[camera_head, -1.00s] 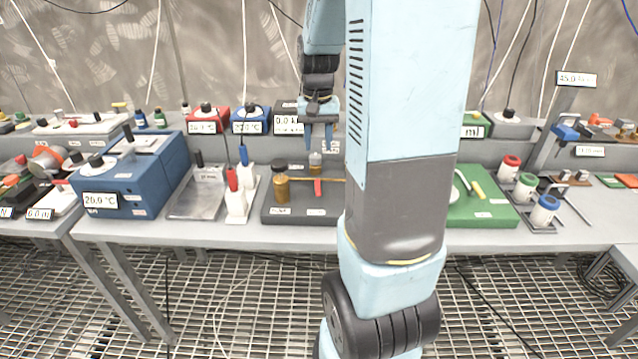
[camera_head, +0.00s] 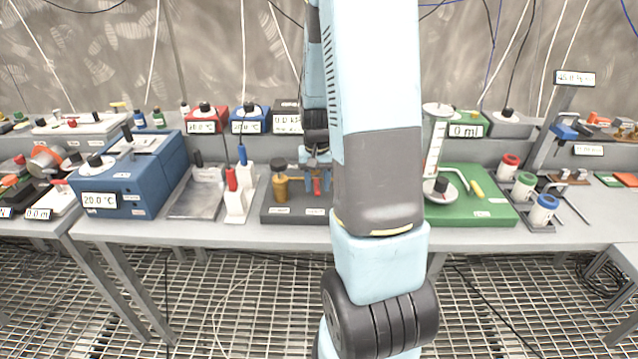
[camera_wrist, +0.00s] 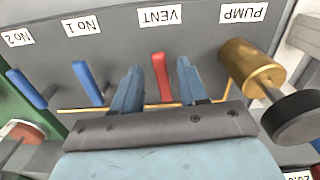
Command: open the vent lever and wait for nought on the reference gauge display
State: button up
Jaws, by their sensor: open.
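The red vent lever (camera_wrist: 161,77) stands below the VENT label (camera_wrist: 160,18) in the wrist view. My gripper (camera_wrist: 158,82) is open, with one finger on each side of the lever; I cannot tell whether either touches it. In the head view my gripper (camera_head: 317,187) is low over the grey panel, with red showing between its fingers. A dark box with a display (camera_head: 287,122), perhaps the reference gauge, stands behind the panel. Its reading looks to start with 0, but is blurred and partly hidden by my arm.
The brass pump (camera_wrist: 240,62) with its black knob is close to my right finger in the wrist view. The No 1 blue lever (camera_wrist: 87,80) is near the left finger, the No 2 blue lever (camera_wrist: 27,88) farther off. A green stand (camera_head: 470,200) is right of my arm.

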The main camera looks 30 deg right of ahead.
jog(key=shift+f, duration=0.3)
jog(key=shift+c, duration=0.2)
grip_shut()
